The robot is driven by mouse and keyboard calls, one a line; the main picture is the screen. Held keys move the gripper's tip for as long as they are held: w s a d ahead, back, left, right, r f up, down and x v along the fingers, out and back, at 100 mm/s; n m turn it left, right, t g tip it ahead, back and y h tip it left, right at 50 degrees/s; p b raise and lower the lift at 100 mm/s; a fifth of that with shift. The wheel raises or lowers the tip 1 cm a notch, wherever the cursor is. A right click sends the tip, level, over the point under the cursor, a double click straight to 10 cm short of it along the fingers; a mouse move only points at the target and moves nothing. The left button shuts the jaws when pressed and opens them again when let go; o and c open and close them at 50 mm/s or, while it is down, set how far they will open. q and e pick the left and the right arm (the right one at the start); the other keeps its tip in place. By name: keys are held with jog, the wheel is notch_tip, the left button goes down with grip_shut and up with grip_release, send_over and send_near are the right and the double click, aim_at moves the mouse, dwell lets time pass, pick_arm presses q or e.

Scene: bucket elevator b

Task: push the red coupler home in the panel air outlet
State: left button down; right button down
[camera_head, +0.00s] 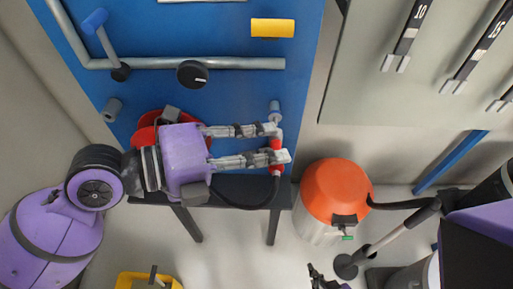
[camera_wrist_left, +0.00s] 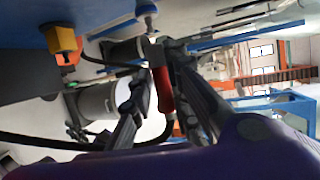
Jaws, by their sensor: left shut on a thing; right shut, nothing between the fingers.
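The red coupler (camera_head: 276,144) is held between the fingers of my left gripper (camera_head: 280,143), upright in the head view, just below the panel air outlet (camera_head: 275,106). The outlet is a small grey-blue fitting on the blue panel. A fingertip covers the coupler's upper end, so I cannot tell whether the two touch. In the left wrist view the red coupler (camera_wrist_left: 163,90) lies between the dark fingers of my left gripper (camera_wrist_left: 151,67). My right gripper (camera_head: 314,272) is low at the bottom edge of the head view, partly cut off, shut and empty.
A black hose (camera_head: 248,207) loops down from the coupler. The blue panel (camera_head: 230,25) carries a grey pipe (camera_head: 150,62), a black knob (camera_head: 192,74) and a yellow plate (camera_head: 272,28). An orange-topped vacuum (camera_head: 335,188) stands to the right. A yellow bin (camera_head: 130,279) is bottom left.

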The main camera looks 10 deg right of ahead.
jog(key=shift+s+d+f, duration=0.1)
jog(key=shift+s+f, duration=0.1)
jog(key=shift+s, duration=0.05)
dwell(0.4)
pick_arm(q)
jog(key=shift+b, duration=0.3)
pick_arm(e)
jog(key=shift+s+f, duration=0.25)
jog(key=shift+f, duration=0.1)
jog(key=shift+s+f, duration=0.1)
jog(key=shift+f, duration=0.05)
jog(key=shift+s+f, duration=0.15)
jog(key=shift+f, duration=0.1)
pick_arm(q)
jog(key=shift+b, duration=0.45)
pick_arm(e)
jog(key=shift+s+f+g, duration=0.15)
jog(key=shift+f+g, duration=0.05)
jog(key=shift+g, duration=0.1)
jog(key=shift+s+f, duration=0.1)
jog(key=shift+f, duration=0.05)
dwell(0.3)
